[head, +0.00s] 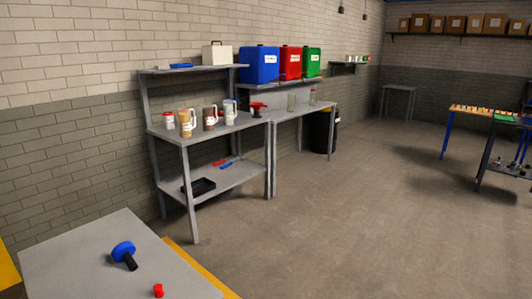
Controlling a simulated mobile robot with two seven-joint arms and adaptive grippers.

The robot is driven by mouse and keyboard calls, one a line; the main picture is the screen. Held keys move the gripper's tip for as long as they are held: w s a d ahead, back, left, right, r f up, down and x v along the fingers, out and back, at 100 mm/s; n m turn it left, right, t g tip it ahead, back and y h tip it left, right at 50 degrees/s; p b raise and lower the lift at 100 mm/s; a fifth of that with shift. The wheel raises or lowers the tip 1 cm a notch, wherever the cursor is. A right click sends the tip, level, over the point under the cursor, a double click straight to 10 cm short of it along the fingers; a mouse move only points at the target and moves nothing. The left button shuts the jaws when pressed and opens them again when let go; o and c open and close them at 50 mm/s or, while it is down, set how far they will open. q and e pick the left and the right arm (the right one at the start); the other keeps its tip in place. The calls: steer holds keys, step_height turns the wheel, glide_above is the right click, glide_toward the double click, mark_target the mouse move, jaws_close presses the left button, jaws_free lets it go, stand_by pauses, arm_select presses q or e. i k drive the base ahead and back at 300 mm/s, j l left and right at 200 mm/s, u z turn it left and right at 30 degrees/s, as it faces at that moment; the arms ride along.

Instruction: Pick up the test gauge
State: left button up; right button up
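A blue round-headed item with a thick black stem (124,252) lies on a grey tabletop (75,250) at the lower left of the head view. It may be the test gauge, but no dial face or label can be made out. A small red cap-like piece (158,290) is on the same tabletop, near its front edge. Neither of my grippers shows in the head view.
A grey workbench (230,130) by the wall holds jugs (186,122), with a black tray (199,187) on its lower shelf. Blue (259,65), red and green canisters stand above. A black bin (324,131) stands beyond.

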mark_target(124, 252)
steer(key=i+l, duration=0.15)
steer(key=i, duration=0.35)
steer(key=i+l, duration=0.1)
steer(key=i, duration=0.4)
steer(key=u, duration=0.05)
